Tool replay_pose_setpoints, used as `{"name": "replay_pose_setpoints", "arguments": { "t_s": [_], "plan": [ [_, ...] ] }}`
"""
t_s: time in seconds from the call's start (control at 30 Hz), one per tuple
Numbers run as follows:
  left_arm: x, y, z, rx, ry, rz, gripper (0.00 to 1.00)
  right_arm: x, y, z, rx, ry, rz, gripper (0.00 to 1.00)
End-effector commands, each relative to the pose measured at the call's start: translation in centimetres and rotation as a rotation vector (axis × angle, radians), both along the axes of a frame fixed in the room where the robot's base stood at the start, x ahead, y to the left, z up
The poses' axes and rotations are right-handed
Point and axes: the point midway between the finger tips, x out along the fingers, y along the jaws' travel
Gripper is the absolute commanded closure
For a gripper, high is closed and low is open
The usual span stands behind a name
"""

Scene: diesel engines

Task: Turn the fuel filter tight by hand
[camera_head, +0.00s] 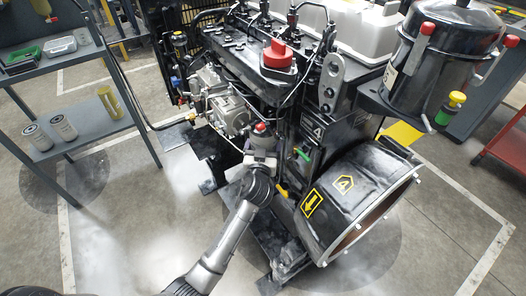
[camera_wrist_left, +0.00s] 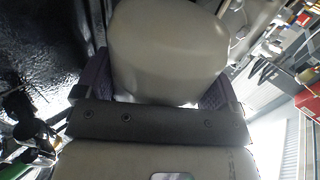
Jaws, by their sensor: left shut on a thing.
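The fuel filter is a pale, rounded canister (camera_wrist_left: 168,45) that fills the upper middle of the left wrist view. In the head view its small grey body (camera_head: 262,142) shows at the engine's side, below a red-topped part (camera_head: 260,127). My left gripper (camera_head: 261,157) reaches up to it from below. Its dark ribbed finger pads show on both sides of the canister in the left wrist view (camera_wrist_left: 156,78), and it is shut on the filter. The filter's upper end and its thread are hidden. My right gripper is in neither view.
The dark engine (camera_head: 270,70) stands close behind the filter, with a large black flywheel housing (camera_head: 350,195) to the right. The floor between shelf and engine is clear.

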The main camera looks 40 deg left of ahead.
Motion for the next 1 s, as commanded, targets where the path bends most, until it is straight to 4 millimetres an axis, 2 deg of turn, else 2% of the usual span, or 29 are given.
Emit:
{"name": "replay_pose_setpoints", "arguments": {
  "t_s": [0.03,0.33,0.37,0.47,0.83,1.0],
  "plan": [
    [0.1,-0.2,0.2,0.000,-0.012,0.014,0.61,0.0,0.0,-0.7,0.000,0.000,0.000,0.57],
    [0.1,-0.2,0.3,0.002,-0.014,0.103,0.61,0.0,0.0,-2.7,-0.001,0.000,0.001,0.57],
    [0.1,-0.1,0.6,0.005,-0.012,0.101,0.09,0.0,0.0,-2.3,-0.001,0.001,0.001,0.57],
    [0.1,-0.1,0.6,0.005,-0.009,0.100,0.00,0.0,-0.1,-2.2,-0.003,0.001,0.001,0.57],
    [0.0,-0.1,0.1,0.001,-0.001,0.100,0.00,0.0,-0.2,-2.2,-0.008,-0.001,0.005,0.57],
    [-0.8,-0.8,0.0,0.001,0.001,0.099,0.00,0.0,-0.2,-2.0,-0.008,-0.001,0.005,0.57]
  ]
}}
